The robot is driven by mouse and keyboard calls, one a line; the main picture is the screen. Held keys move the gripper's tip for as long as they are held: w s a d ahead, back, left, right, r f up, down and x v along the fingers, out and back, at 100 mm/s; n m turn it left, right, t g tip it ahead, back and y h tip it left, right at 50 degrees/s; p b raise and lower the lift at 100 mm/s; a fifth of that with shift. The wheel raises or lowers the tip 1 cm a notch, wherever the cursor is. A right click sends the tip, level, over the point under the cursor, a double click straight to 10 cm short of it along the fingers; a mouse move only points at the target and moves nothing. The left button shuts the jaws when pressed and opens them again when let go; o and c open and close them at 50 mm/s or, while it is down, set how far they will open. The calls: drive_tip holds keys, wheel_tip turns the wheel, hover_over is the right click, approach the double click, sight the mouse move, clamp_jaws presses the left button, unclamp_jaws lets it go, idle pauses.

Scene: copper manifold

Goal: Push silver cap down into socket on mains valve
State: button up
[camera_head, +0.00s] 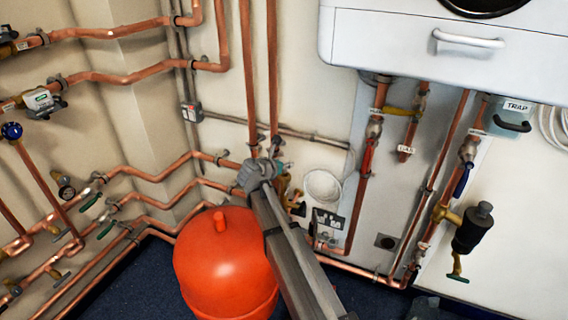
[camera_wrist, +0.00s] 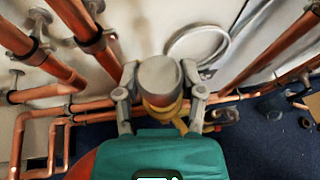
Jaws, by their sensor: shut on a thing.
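The silver cap (camera_wrist: 160,76) is a short, light grey cylinder with a flat, slanted face, in the middle of the wrist view. My gripper (camera_wrist: 160,82) has one grey finger on each side of it and is shut on it. A brass valve body (camera_wrist: 166,108) with a yellowish lever shows right below the cap; whether the cap is seated in its socket is hidden. In the head view my gripper (camera_head: 257,174) is by the copper pipes at the centre, beside brass fittings (camera_head: 284,188). The cap cannot be made out there.
A red tank (camera_head: 222,262) stands just below my gripper, left of my arm. Vertical copper pipes (camera_head: 250,75) run down the wall behind it. A coiled white cable (camera_head: 322,186) and a socket plate (camera_head: 328,220) are to the right. A white boiler (camera_head: 400,45) hangs upper right.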

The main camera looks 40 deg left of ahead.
sight(284, 170)
drive_tip(key=shift+f+b, duration=0.75)
drive_tip(key=shift+f, duration=0.15)
drive_tip(key=shift+f+b, duration=0.8)
drive_tip(key=shift+b, duration=0.05)
idle(0.9)
drive_tip(key=o, duration=1.2)
drive_tip(key=shift+o, duration=0.2)
drive_tip(key=shift+r, duration=0.1)
wheel_tip(284, 170, up, 9)
drive_tip(key=p, duration=0.8)
drive_tip(key=shift+f+p, duration=0.2)
drive_tip(key=shift+p, duration=0.2)
drive_tip(key=s+d, duration=0.3)
drive_tip(key=d, duration=0.9)
drive_tip(key=s+d, duration=0.3)
drive_tip(key=d, duration=1)
drive_tip(key=shift+d+f, duration=0.15)
drive_tip(key=shift+f, duration=0.05)
